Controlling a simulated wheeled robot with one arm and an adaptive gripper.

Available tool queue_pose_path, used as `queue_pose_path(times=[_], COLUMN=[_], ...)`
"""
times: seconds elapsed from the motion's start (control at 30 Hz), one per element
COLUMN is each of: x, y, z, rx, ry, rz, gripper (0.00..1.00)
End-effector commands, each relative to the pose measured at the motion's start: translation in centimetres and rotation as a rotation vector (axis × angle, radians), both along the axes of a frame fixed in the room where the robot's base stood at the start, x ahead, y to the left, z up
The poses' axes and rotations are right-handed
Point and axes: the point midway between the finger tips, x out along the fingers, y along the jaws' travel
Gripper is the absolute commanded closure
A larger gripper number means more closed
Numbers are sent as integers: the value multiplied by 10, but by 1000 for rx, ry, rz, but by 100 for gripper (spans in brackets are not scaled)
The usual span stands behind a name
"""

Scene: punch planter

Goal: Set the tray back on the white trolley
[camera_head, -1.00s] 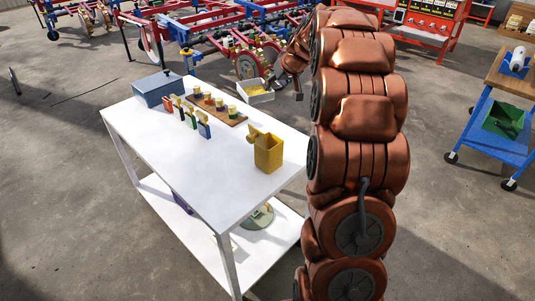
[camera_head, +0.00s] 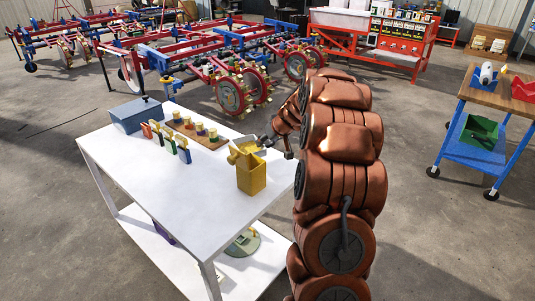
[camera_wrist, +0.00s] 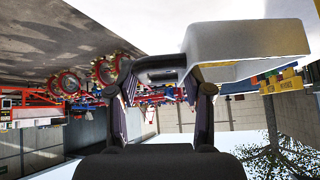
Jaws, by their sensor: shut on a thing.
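The small white tray with yellow contents (camera_head: 247,141) is held at its edge by my gripper (camera_head: 268,139). In the head view it appears at the trolley's far right edge, just behind the yellow bin (camera_head: 251,178), which hides part of it. I cannot tell whether it touches the trolley top. The white trolley (camera_head: 150,175) has a flat top and a lower shelf.
A blue-grey box (camera_head: 136,115), a wooden board with several cups (camera_head: 205,136) and several small coloured packets (camera_head: 168,140) stand on the trolley's back half. Its front top is clear. A blue cart (camera_head: 470,140) stands at right. Red and blue machinery (camera_head: 215,65) is behind.

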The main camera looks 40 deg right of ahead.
Motion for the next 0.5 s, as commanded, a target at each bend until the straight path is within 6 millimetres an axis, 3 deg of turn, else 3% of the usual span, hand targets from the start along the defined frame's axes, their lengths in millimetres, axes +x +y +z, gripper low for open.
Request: queue_pose_path(times=[0.17,0.5], x=[0,0], y=[0,0], z=[-10,-50], rx=[0,0], ry=[-1,1], rz=[-1,0], gripper=[100,100])
